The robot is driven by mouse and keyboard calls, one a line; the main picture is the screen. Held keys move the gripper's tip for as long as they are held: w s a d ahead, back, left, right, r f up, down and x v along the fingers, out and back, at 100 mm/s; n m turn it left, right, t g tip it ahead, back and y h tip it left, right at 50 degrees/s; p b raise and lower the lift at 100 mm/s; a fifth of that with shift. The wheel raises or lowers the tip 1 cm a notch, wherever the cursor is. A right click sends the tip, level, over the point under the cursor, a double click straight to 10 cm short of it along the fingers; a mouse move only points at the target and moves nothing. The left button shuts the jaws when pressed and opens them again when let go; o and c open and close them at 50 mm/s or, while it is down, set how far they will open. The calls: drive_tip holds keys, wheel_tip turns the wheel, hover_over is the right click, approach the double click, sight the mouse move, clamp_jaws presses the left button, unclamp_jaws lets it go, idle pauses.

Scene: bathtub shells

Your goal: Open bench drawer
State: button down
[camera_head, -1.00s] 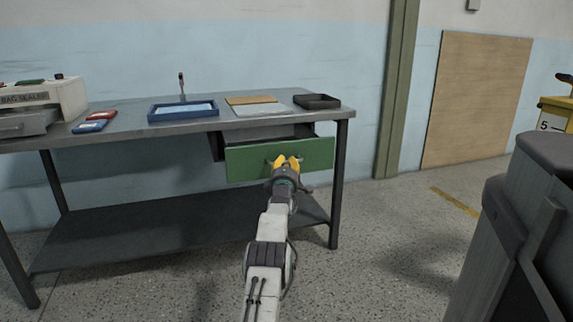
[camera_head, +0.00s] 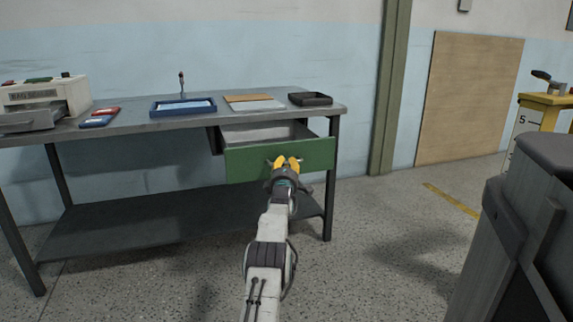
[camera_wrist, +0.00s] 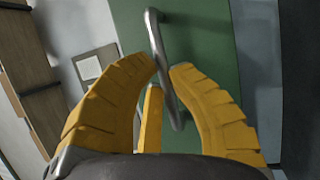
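The bench (camera_head: 215,120) has a drawer with a green front (camera_head: 246,163) under the right part of its top. The drawer stands pulled out, and its grey inside (camera_head: 257,133) shows behind the front. My gripper (camera_head: 286,162) is at the middle of the drawer front. In the wrist view its yellow fingers (camera_wrist: 166,68) close on both sides of the grey bar handle (camera_wrist: 155,32) against the green front (camera_wrist: 208,55). In the head view the handle is mostly hidden behind the fingers.
A bag sealer (camera_head: 45,102), red and blue items (camera_head: 97,122), a blue tray (camera_head: 183,107), flat boards (camera_head: 252,103) and a dark tray (camera_head: 310,99) are on the bench. A dark grey bin-like object (camera_head: 530,230) stands close at right. Floor between is clear.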

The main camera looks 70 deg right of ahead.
drive_tip(key=c, duration=1.1)
unclamp_jaws()
drive_tip(key=shift+a, duration=0.15)
drive_tip(key=shift+v, duration=5.85)
